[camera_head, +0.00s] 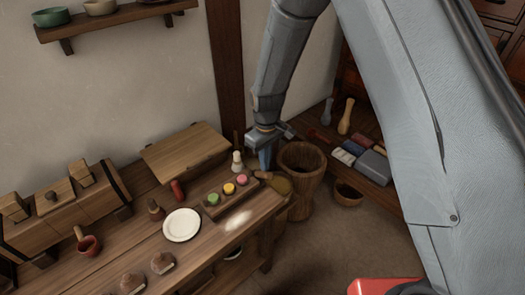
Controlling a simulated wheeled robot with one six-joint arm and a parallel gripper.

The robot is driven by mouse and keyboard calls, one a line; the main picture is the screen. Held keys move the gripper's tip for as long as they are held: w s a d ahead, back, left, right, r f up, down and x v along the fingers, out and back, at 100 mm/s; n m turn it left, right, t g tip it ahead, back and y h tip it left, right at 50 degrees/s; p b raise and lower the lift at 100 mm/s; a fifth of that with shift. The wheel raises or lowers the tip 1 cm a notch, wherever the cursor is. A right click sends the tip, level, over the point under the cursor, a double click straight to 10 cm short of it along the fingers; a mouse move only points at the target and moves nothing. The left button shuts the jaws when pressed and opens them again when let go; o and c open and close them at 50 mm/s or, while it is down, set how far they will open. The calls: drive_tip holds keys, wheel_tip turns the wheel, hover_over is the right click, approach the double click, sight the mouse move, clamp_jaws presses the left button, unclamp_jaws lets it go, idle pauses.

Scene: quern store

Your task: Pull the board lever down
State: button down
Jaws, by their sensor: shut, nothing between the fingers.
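I cannot clearly make out the board lever. A slanted wooden board (186,151) stands at the back of the wooden table, against the wall. A small narrow wooden board (218,206) in front of it bears green, yellow and pink round pieces. My gripper (265,161) points down beyond the right end of this small board, close to a pale knobbed piece (237,163). It is shut and empty. Its fingertips are small and partly lost against the dark background, so I cannot tell whether they touch anything.
A white plate (182,225), a red piece (177,189) and a brush-like tool (280,184) lie on the table (205,262). Wooden boxes (62,217) stand at left. A wooden mortar (300,178) stands beyond the table's right end. A wall shelf (112,17) hangs upper left.

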sight(270, 175)
drive_tip(key=shift+s+d+f, duration=0.15)
drive_tip(key=shift+f, duration=0.05)
drive_tip(key=shift+s+d+f+b, duration=0.4)
drive_tip(key=shift+s+d+f, duration=0.3)
drive_tip(key=shift+w+a+r, duration=0.15)
drive_tip(key=shift+w+a+r, duration=0.3)
drive_tip(key=shift+w+a, duration=0.1)
drive_tip(key=shift+w+a+r+p, duration=0.1)
drive_tip(key=shift+a+r+p, duration=0.05)
drive_tip(key=shift+r+p, duration=0.3)
drive_tip(key=r, duration=0.1)
drive_tip(key=r+p, duration=0.1)
drive_tip(key=a+r, duration=0.1)
drive_tip(key=shift+w, duration=0.4)
wheel_tip(270, 175, up, 9)
drive_tip(key=s+d+b, duration=0.1)
drive_tip(key=b, duration=0.2)
drive_tip(key=shift+d+r, duration=0.2)
drive_tip(key=shift+d, duration=0.05)
